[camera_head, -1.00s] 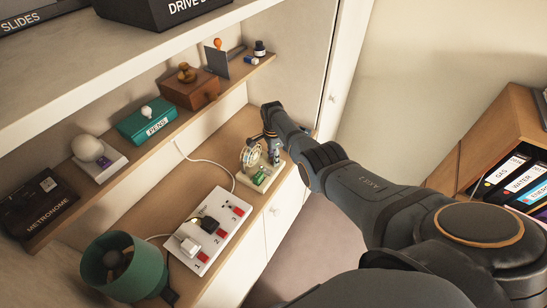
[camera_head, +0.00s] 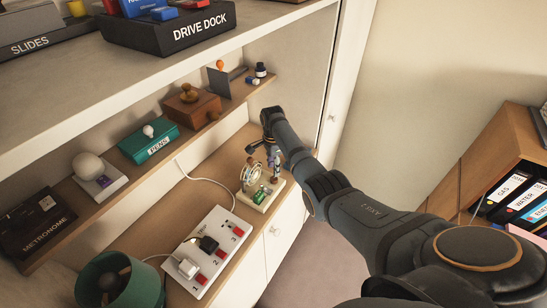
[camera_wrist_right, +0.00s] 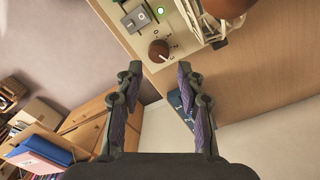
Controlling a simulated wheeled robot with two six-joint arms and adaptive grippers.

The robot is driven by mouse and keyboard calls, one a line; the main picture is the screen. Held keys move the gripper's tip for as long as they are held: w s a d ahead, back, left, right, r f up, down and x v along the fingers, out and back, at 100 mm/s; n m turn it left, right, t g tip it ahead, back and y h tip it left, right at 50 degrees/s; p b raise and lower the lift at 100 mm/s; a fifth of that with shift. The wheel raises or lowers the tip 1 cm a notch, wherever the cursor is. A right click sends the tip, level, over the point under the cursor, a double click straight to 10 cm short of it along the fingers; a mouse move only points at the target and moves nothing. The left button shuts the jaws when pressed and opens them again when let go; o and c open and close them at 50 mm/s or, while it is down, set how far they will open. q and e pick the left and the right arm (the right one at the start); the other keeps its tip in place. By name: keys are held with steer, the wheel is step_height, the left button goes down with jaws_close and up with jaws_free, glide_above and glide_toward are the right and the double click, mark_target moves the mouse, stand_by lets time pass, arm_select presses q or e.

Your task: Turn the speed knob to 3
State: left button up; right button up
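The speed knob (camera_wrist_right: 158,50) is a brown round knob with a white pointer line, on a cream board (camera_wrist_right: 196,38) in the right wrist view. The pointer slants toward the lower right. In the head view the cream board (camera_head: 252,202) carries a small fan-like device (camera_head: 252,176); I cannot make out the knob there. My right gripper (camera_wrist_right: 158,78) is open and empty, its fingertips apart on either side of the knob's line and short of it. It hangs over the board in the head view (camera_head: 264,153). My left gripper is not in view.
A white power strip (camera_head: 212,246) with red switches and plugs lies left of the board. A green lamp (camera_head: 118,282) stands at the lower left. A shelf (camera_head: 150,164) with a brown box (camera_head: 190,105) runs above the desk. A cable lies behind the board.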

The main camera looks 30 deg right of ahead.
mark_target(273, 177)
step_height(273, 177, up, 6)
steer(key=shift+r, duration=0.2)
stand_by(0.3)
